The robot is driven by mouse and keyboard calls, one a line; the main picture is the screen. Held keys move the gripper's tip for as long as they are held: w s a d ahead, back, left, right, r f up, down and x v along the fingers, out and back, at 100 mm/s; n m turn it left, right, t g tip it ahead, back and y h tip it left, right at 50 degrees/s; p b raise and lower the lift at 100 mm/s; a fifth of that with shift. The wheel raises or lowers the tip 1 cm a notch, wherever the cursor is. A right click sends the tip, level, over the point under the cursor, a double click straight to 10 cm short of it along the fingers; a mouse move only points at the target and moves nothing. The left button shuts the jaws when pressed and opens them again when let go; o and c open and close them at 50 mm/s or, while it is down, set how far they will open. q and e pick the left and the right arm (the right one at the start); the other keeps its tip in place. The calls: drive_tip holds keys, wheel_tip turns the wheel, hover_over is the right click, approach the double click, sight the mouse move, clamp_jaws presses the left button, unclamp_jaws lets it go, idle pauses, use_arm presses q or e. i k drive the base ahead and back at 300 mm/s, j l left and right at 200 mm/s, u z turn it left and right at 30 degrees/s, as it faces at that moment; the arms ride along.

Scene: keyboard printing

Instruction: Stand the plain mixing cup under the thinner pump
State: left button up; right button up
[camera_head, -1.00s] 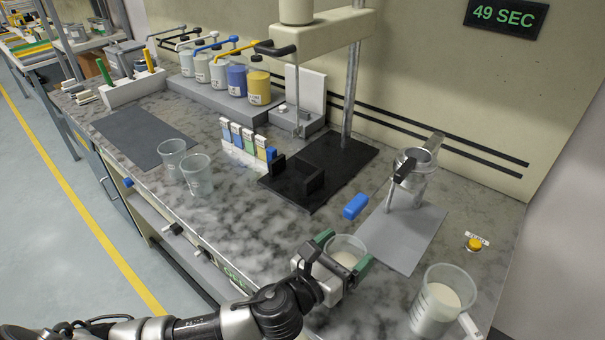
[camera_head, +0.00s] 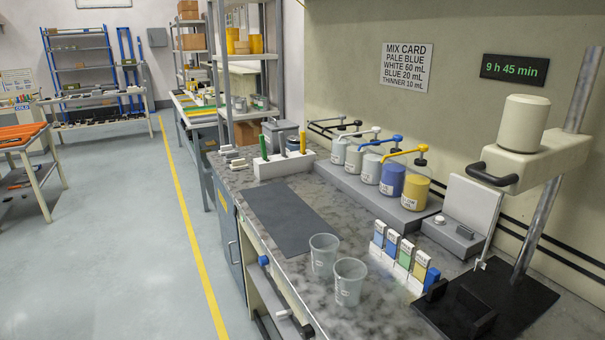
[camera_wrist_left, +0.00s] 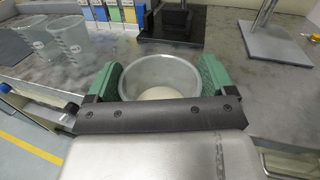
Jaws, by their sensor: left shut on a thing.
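In the left wrist view my left gripper (camera_wrist_left: 158,70) is shut on a translucent cup (camera_wrist_left: 160,92), its green finger pads on either side of the rim. The cup is upright with whitish material at the bottom. Two other clear cups (camera_head: 323,257) (camera_head: 349,284) stand side by side on the counter; they also show at the wrist view's upper left (camera_wrist_left: 50,42). The pump bottles stand in a row on a grey ledge (camera_head: 365,192) along the wall: several whitish ones (camera_head: 370,168), a blue one (camera_head: 391,181) and a yellow one (camera_head: 415,190). I cannot tell which is the thinner pump. My right gripper is out of view.
A dark mat (camera_head: 290,218) lies clear left of the cups. A mixer stand with a black base (camera_head: 500,300) is at the right. A white holder (camera_head: 283,165) stands at the far end.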

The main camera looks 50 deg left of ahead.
sight(308, 179)
drive_tip(key=j+z, duration=0.1)
drive_tip(key=j, duration=0.95)
drive_tip(key=j+z, duration=0.1)
drive_tip(key=j, duration=0.9)
drive_tip(key=k+j+z, duration=0.1)
drive_tip(key=j, duration=0.95)
drive_tip(key=i+j, duration=0.1)
drive_tip(key=j, duration=0.45)
drive_tip(key=i+j, duration=0.1)
drive_tip(key=i, duration=0.3)
drive_tip(key=i+j, duration=0.1)
drive_tip(key=i, duration=0.3)
drive_tip(key=z, duration=0.05)
